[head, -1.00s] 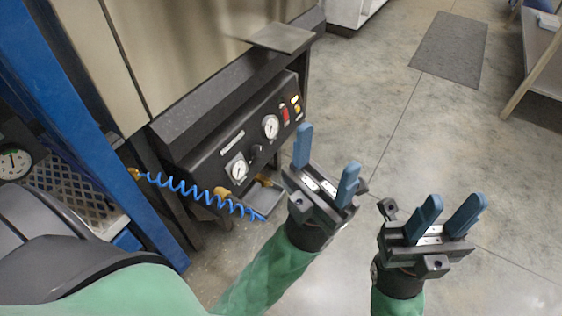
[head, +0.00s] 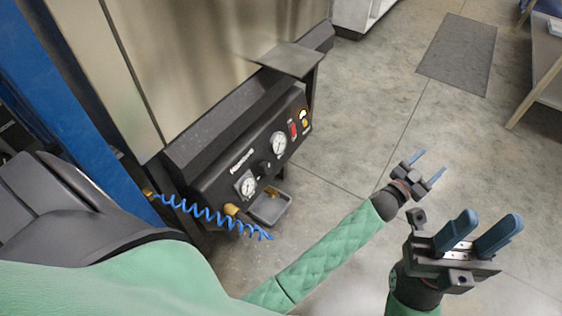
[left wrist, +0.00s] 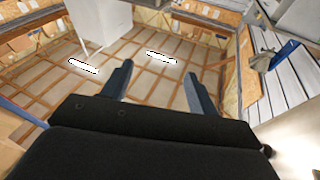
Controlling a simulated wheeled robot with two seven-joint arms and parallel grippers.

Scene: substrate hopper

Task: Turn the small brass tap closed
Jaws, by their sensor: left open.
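A brass fitting (head: 231,210) shows at the lower left of the black control panel (head: 250,160), where the blue coiled hose (head: 205,212) passes. More brass (head: 271,191) shows below the panel over a small grey tray. I cannot tell which of these is the small tap, nor its handle angle. My left gripper (head: 430,164) is open and empty, well to the right of the panel over bare floor. Its spread fingers also show in the left wrist view (left wrist: 158,78). My right gripper (head: 494,218) is nearer the camera, fingers apart and empty.
The panel carries two gauges (head: 279,144), a red switch and lamps. A grey plate (head: 288,58) juts out above it. A blue post (head: 95,120) stands left. A mat (head: 458,54) and a table (head: 543,85) are at the upper right. Floor between panel and grippers is clear.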

